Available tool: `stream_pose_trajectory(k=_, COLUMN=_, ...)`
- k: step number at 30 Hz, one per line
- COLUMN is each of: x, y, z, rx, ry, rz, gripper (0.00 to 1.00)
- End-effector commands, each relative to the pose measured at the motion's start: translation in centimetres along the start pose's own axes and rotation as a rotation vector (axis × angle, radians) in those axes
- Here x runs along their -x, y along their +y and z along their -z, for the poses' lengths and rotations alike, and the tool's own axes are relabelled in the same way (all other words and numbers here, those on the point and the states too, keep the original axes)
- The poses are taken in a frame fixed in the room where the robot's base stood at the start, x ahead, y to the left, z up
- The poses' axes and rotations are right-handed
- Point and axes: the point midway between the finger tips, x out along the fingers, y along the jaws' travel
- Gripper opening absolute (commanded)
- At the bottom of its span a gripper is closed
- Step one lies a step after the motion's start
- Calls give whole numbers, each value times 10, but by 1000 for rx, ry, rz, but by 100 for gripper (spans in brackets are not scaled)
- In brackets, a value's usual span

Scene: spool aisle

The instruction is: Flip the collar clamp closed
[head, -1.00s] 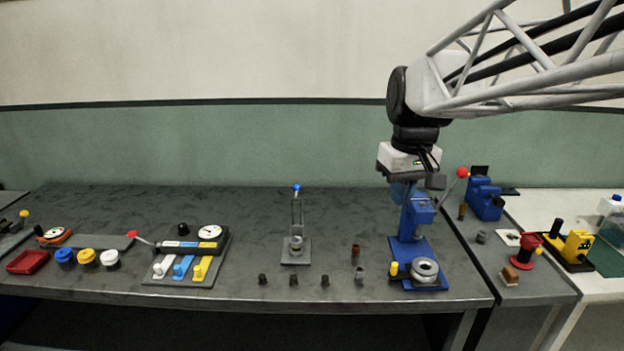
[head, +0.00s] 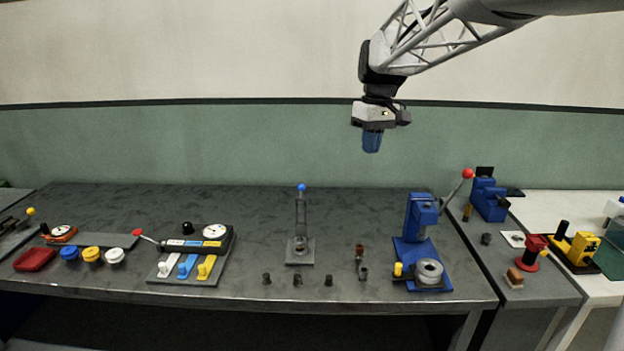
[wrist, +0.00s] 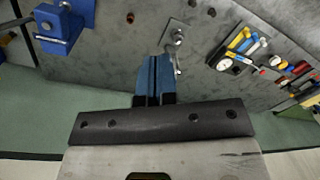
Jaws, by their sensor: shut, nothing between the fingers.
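The device that looks like the collar clamp (head: 300,252) stands at the middle of the bench. It has a grey base plate, a small round collar on it and an upright lever frame topped by a blue ball (head: 301,187). The lever stands up, away from the collar. In the wrist view the clamp (wrist: 176,40) shows just beyond the fingertips, but well below them in height. My gripper (head: 372,150), with blue fingers, hangs in the air above and to the right of the clamp. It is shut and empty, and touches nothing.
A blue lever press (head: 420,240) with a red ball stands right of the clamp. A gauge fixture with coloured levers (head: 190,262) is at left. The bench behind the clamp is clear.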

Motion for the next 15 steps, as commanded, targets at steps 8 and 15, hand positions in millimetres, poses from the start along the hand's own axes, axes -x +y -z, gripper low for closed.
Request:
stream_pose_trajectory(k=8, x=-1, y=16, z=50, rx=75, ry=-25, rz=27, gripper=0)
stream_pose_trajectory(k=15, x=-5, y=27, z=92, rx=142, ry=-45, rz=53, gripper=0)
